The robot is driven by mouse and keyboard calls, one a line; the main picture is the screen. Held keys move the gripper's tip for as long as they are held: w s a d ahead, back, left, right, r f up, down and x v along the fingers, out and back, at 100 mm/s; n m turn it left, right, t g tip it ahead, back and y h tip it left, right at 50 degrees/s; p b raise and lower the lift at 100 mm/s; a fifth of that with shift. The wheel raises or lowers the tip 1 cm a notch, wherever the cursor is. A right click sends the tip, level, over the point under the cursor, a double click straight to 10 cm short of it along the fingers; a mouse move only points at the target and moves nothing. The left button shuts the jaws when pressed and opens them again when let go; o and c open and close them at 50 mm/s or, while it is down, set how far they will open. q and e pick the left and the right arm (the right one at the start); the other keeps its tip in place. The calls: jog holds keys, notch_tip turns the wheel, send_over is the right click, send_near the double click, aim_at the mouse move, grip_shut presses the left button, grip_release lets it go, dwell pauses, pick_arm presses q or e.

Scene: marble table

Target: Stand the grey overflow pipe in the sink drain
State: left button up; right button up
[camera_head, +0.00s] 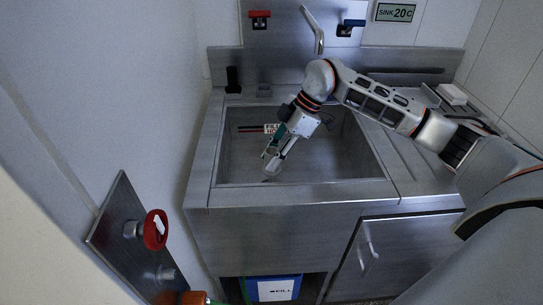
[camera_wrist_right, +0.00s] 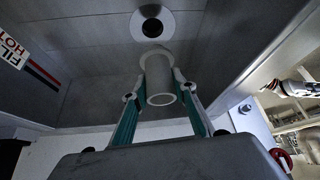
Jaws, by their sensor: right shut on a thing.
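The grey overflow pipe (camera_wrist_right: 161,80) is a short open tube held between the two fingers of my right gripper (camera_wrist_right: 160,84) in the right wrist view. In the head view my right gripper (camera_head: 274,163) reaches down into the sink basin (camera_head: 349,160), and the pipe is hard to make out there. The sink drain (camera_wrist_right: 152,27) shows in the wrist view as a dark hole in a pale ring, just beyond the far end of the pipe. The pipe looks offset from the hole, and I cannot tell the gap. My left gripper is not in view.
A tap (camera_head: 312,28) hangs over the back of the sink, between a red handle (camera_head: 260,14) and a blue handle (camera_head: 352,23). The basin walls surround my right gripper. A red valve knob (camera_head: 155,230) sits on a panel at the lower left.

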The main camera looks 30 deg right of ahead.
jog(key=shift+r, duration=0.25)
jog(key=shift+f, duration=1.95)
notch_tip(320, 180, down, 2)
jog(key=shift+f+b, duration=0.15)
jog(key=shift+b, duration=0.2)
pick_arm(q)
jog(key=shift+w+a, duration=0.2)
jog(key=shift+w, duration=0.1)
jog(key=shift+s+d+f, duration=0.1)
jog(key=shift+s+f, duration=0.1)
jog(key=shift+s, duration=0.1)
pick_arm(e)
jog(key=shift+f, duration=1.7)
